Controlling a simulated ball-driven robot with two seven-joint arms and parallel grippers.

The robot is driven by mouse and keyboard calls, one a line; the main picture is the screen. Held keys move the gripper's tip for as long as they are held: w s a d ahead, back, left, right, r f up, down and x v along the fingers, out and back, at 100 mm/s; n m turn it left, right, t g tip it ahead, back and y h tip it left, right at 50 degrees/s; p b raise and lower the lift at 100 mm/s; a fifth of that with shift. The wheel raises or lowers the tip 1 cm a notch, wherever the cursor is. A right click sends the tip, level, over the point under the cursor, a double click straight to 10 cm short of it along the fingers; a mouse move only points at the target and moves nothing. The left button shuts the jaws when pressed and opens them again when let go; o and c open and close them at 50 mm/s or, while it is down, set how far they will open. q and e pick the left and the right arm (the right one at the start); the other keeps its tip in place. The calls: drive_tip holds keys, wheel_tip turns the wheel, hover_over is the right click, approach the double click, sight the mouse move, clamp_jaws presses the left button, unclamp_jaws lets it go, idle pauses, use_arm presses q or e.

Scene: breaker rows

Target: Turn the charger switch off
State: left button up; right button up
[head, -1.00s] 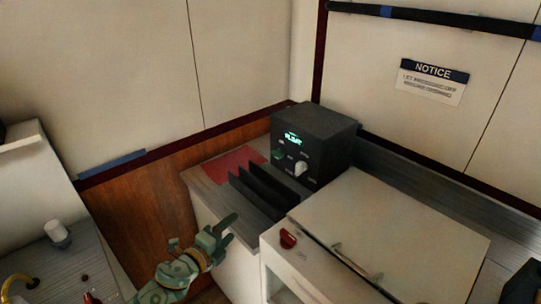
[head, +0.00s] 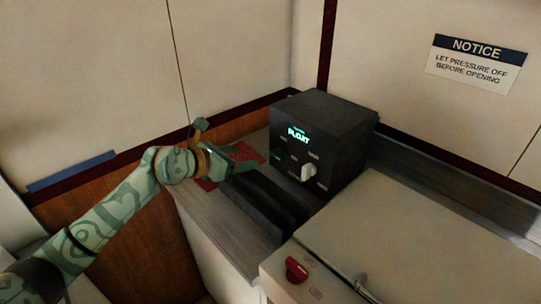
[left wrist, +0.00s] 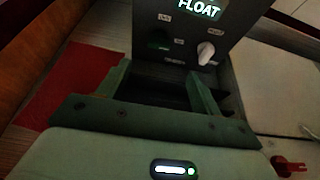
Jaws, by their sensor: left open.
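The charger (head: 330,140) is a dark box on the counter in the corner, with a lit display reading "FLOAT" and small labels on its front. A white knob (head: 307,172) sits on its lower front; it also shows in the left wrist view (left wrist: 206,53). A dark green switch (left wrist: 159,40) is left of the knob in the left wrist view. My left gripper (head: 245,160) is open and empty in front of the charger, over the counter. In the left wrist view its two fingers (left wrist: 158,82) are spread apart, below the switch and knob. My right gripper is not in view.
Black upright dividers (head: 265,200) stand on the counter in front of the charger. A red mat (head: 208,184) lies left of them. A pale lidded cabinet with a red knob (head: 297,270) is at the right. A notice (head: 477,63) hangs on the wall.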

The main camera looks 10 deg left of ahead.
sight(275, 154)
use_arm(q)
drive_tip(key=b+x, duration=0.4)
drive_tip(key=x, duration=0.8)
drive_tip(key=shift+w+f, duration=0.2)
drive_tip(key=shift+f, duration=0.1)
drive_tip(key=shift+r, duration=0.1)
drive_tip(key=c, duration=1)
